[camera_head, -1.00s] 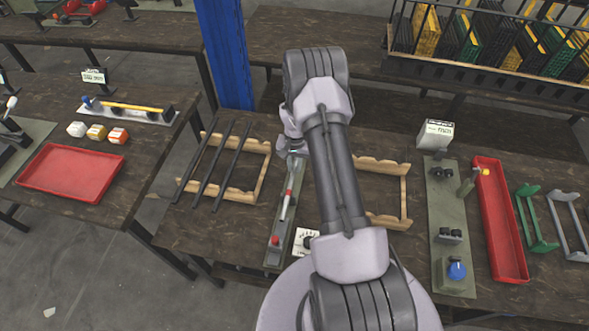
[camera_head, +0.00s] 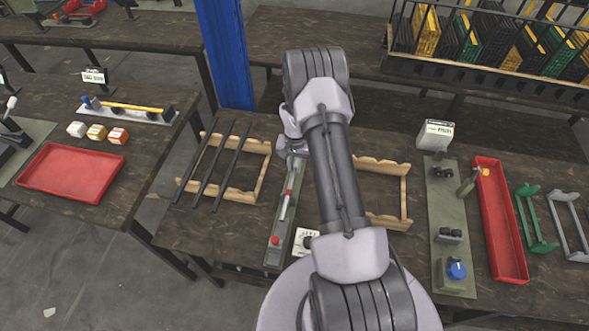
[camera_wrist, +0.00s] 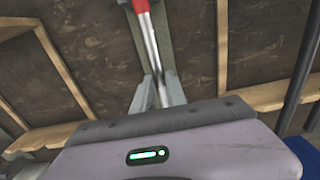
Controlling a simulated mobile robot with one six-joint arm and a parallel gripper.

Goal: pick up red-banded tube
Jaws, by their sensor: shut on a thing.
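The red-banded tube (camera_head: 285,207) is a slim silver tube with a red band, over a narrow grey-green press base (camera_head: 279,235) in the head view. In the wrist view the tube (camera_wrist: 150,45) runs from the top edge, where its red band shows, down between my fingers. My gripper (camera_wrist: 158,88) is shut on the tube's plain silver part. In the head view my gripper (camera_head: 294,166) is at the tube's far end. Whether the tube touches the base along its length, I cannot tell.
A wooden rack (camera_head: 262,172) with three dark rods stands left of the tube. Another wooden rack (camera_head: 404,190) is partly behind my arm. A red knob (camera_head: 275,240) and white label card (camera_head: 305,241) are near the base's front. A red tray (camera_head: 500,225) lies farther right.

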